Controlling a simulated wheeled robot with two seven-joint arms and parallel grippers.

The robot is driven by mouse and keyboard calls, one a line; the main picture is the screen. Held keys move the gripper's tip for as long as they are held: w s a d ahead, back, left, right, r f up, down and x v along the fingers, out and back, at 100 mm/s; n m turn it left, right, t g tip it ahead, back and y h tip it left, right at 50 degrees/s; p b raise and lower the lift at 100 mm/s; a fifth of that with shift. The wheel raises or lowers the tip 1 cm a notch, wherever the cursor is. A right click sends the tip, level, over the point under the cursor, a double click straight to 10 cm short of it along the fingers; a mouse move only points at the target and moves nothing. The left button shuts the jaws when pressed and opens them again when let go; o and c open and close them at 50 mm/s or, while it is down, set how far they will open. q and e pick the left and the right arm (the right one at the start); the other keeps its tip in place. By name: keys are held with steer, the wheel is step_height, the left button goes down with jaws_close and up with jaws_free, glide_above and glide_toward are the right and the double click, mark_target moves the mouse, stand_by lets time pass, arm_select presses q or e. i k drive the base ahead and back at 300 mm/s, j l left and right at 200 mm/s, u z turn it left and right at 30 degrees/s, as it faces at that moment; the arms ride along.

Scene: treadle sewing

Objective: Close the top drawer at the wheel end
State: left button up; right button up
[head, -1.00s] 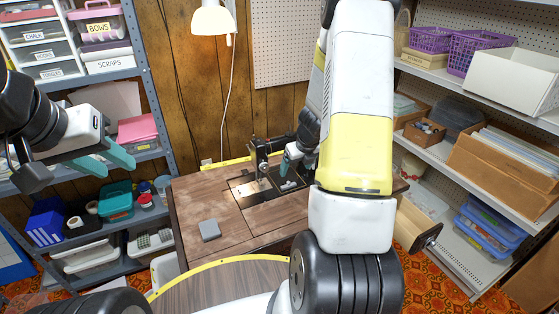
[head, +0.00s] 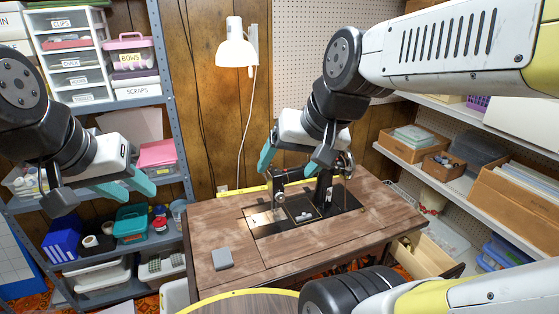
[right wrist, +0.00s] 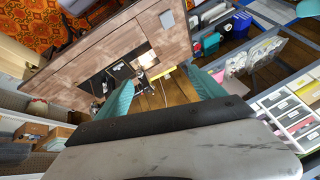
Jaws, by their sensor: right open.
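The drawer (head: 424,256) at the right end of the wooden sewing table (head: 385,214) stands pulled out, its pale wooden inside showing. The black sewing machine (head: 324,190) stands on the tabletop, with its wheel end toward the right. My right gripper (head: 300,160) is open and empty above the machine, partly in front of it, and well left of the drawer. It also shows open in the right wrist view (right wrist: 160,90), with the table beyond its fingers. My left gripper (head: 135,190) is open and empty in front of the left shelves, far from the drawer.
A grey square block (head: 222,259) lies on the table's left part. A white lamp (head: 235,48) hangs on the wall behind. Shelves with wooden boxes (head: 515,170) stand right of the drawer.

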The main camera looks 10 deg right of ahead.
mark_target(427, 260)
steer(key=z, duration=2.25)
steer(key=i+l+u, duration=0.1)
steer(key=i+l, duration=0.15)
steer(key=l, duration=0.15)
